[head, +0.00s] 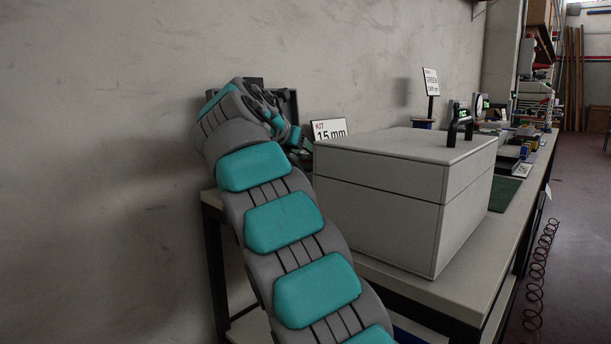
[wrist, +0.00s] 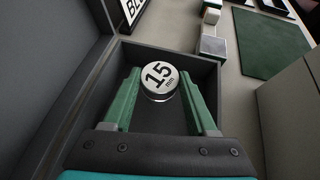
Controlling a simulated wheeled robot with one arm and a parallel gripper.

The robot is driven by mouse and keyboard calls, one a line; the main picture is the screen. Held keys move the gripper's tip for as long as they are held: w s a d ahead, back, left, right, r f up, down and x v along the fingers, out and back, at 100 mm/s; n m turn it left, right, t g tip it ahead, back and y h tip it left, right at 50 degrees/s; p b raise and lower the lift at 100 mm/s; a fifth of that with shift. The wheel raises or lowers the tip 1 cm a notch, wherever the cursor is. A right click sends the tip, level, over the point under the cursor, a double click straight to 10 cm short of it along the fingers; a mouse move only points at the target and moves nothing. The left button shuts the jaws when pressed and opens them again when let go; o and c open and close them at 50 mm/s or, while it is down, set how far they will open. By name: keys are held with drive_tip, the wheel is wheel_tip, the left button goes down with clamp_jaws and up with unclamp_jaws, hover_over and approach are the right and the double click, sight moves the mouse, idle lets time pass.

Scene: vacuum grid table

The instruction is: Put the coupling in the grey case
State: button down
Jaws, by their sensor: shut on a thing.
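The coupling (wrist: 159,82) is a round piece with a white top face marked "15 mm" and a metallic side. In the wrist view my gripper (wrist: 160,91) has one green finger on each side of it and is shut on it. The coupling and fingertips are within the walls of the dark grey case (wrist: 190,59), over its dark floor. I cannot tell whether the coupling touches the floor. In the head view the case's raised lid (head: 292,106) shows behind my arm; my arm hides the coupling and most of the case.
A large white box (head: 380,205) with a black handle stands on the bench, right of the case. A "KIT 15 mm" sign (head: 330,130) stands behind it. A green mat (wrist: 270,42) lies beyond the case. The wall is close on the left.

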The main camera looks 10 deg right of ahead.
sight(304, 165)
drive_tip(key=shift+f+b, duration=0.75)
drive_tip(key=shift+f, duration=0.95)
drive_tip(key=shift+f, duration=0.1)
drive_tip(key=shift+c, duration=1)
unclamp_jaws()
drive_tip(key=p+v, duration=0.2)
drive_tip(key=v, duration=1)
